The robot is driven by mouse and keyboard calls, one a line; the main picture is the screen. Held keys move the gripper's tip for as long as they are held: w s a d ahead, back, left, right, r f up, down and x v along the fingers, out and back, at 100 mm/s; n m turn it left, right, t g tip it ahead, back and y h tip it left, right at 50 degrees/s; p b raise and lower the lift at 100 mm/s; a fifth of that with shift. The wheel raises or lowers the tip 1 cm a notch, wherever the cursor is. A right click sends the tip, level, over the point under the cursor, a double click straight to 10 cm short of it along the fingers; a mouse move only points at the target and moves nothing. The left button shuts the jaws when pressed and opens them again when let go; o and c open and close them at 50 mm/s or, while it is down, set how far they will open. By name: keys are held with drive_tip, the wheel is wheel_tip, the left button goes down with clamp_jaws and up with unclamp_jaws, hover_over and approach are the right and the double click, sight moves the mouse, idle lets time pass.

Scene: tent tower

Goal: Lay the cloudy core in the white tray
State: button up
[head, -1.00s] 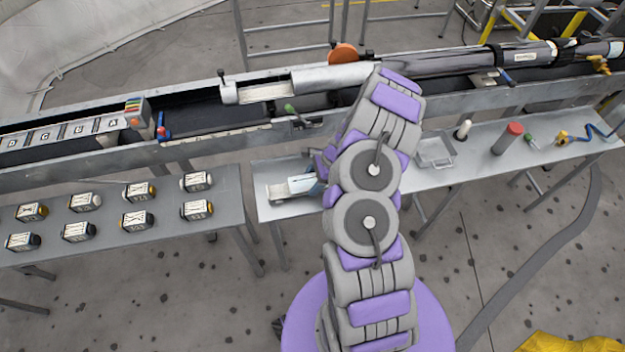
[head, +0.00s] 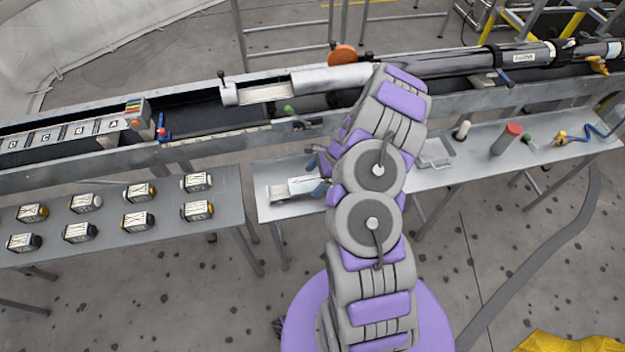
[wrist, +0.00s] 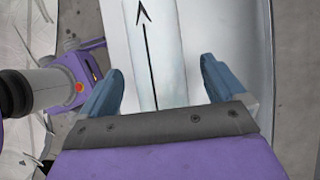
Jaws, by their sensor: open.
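The cloudy core (wrist: 155,45) is a pale, milky cylinder with a black arrow along it. It lies on a pale surface that looks like the white tray (wrist: 235,45). In the head view the white tray (head: 278,193) is small, at the left end of the middle table, with the core not clearly separable from it. My gripper (wrist: 160,85) is open in the wrist view. Its two blue fingers stand on either side of the core's near end, with gaps visible. In the head view my gripper (head: 318,175) is partly hidden by my arm.
A grey tray (head: 436,153), a white-topped piece (head: 462,130) and a red-capped cylinder (head: 507,139) stand to the right on the table. A long metal trough (head: 210,150) runs behind.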

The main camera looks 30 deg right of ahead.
drive_tip(key=p+v, duration=0.3)
drive_tip(key=v, duration=1.2)
drive_tip(key=s+a+r+n+g+h, duration=0.1)
drive_tip(key=s+a+r+n, duration=0.2)
drive_tip(key=a+r+n, duration=0.5)
drive_tip(key=s+a+r+n+g, duration=0.1)
drive_tip(key=s+a+r+n, duration=0.25)
drive_tip(key=a+r, duration=0.7)
drive_tip(key=s+a+r+n+h, duration=0.1)
drive_tip(key=s+r+n, duration=0.1)
drive_tip(key=s, duration=0.6)
drive_tip(key=s+a+r+n+h, duration=0.1)
drive_tip(key=s+r+n+h, duration=0.1)
drive_tip(key=s, duration=0.5)
drive_tip(key=s+a+r+n+g+h, duration=0.1)
drive_tip(key=s+r+n, duration=0.3)
drive_tip(key=s, duration=0.4)
drive_tip(key=shift+s+a+r+n+h, duration=0.2)
drive_tip(key=shift+s+a+n+h, duration=0.2)
drive_tip(key=shift+a+n, duration=0.35)
drive_tip(key=shift+w+d, duration=0.1)
drive_tip(key=shift+d, duration=0.05)
